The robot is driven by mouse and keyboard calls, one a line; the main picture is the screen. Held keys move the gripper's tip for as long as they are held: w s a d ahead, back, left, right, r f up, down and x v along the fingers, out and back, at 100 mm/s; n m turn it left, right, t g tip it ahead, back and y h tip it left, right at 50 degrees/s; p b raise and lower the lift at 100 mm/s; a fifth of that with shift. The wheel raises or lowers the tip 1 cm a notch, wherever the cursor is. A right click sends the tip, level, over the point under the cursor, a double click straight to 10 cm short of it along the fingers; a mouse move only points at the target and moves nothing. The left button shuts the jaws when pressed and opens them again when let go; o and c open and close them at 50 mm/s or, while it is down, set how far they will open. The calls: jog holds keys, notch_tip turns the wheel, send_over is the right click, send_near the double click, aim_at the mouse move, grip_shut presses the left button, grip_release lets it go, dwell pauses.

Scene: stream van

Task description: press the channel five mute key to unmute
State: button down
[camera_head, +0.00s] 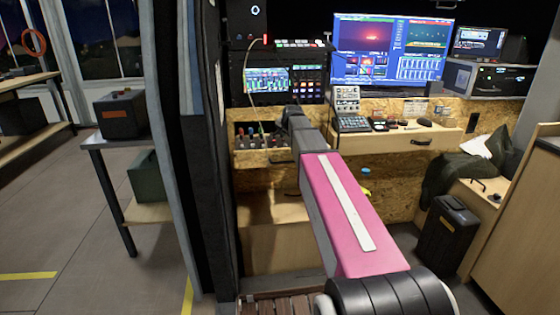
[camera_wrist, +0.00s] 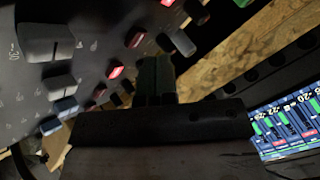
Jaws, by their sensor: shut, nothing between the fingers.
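The dark mixer panel (camera_wrist: 60,65) fills the upper left of the wrist view. It carries large grey caps, a blue cap (camera_wrist: 65,106) and rows of small keys. Several keys glow red, one lit key (camera_wrist: 116,72) being left of my fingers. I cannot tell which key belongs to channel five. My gripper (camera_wrist: 155,72) is shut and empty, its fingertips over or beside the panel's key edge; contact cannot be told. In the head view the small mixer (camera_head: 260,139) sits on the wooden desk, left of my arm's end; my fingers are hidden there.
A lit meter screen (camera_wrist: 290,125) is at the right of the wrist view. In the head view, a rack screen (camera_head: 267,80) and a large monitor (camera_head: 390,50) stand behind. A keypad unit (camera_head: 352,124) is to the right on the desk, and a cable hangs near the mixer.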

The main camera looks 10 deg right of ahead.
aim_at(284, 140)
jog(key=shift+r, duration=3)
